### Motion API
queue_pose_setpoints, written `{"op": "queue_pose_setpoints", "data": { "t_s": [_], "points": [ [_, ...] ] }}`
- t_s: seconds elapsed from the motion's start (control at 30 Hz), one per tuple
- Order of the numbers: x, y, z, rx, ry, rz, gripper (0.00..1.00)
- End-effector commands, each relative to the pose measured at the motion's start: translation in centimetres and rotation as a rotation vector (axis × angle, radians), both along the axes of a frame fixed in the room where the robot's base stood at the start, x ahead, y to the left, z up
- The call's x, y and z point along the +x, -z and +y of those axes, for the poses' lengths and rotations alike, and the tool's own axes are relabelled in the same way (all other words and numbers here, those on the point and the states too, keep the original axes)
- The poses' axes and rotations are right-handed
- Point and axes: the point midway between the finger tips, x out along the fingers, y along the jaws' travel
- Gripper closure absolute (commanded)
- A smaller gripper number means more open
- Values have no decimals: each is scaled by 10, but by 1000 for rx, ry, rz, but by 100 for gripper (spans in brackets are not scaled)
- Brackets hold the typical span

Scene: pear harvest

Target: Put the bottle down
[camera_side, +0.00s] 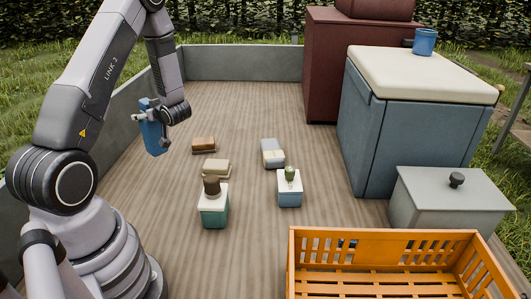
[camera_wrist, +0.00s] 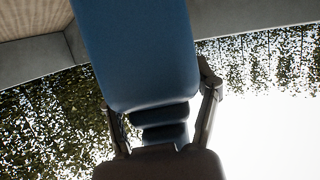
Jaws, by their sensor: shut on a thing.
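The blue bottle (camera_side: 153,135) is in my gripper (camera_side: 149,117) at the left of the side view, held above the deck. It looks roughly upright and slightly tilted. In the wrist view the blue bottle (camera_wrist: 140,50) fills the middle, with a finger of my gripper (camera_wrist: 161,118) on each side of its narrower end. The fingers are shut on it. The bottle hides much of what lies beyond it in the wrist view.
An orange crate (camera_side: 385,240) stands front right. Blue (camera_side: 400,130) and dark red cabinets (camera_side: 325,70) stand right. Deck behind the boxes is clear.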

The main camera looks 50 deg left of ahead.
Motion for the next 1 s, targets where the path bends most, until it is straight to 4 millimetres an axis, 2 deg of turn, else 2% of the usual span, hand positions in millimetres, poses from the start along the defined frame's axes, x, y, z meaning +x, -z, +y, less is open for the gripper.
{"op": "queue_pose_setpoints", "data": {
  "t_s": [0.1, 0.33, 0.6, 1.0],
  "points": [
    [-2, 7, -23, -7, -116, 0, 78],
    [-10, 16, -52, -21, -255, 2, 78],
    [-12, 53, -57, -25, -279, 6, 78],
    [-11, 96, -56, -26, -278, 2, 78]
  ]
}}
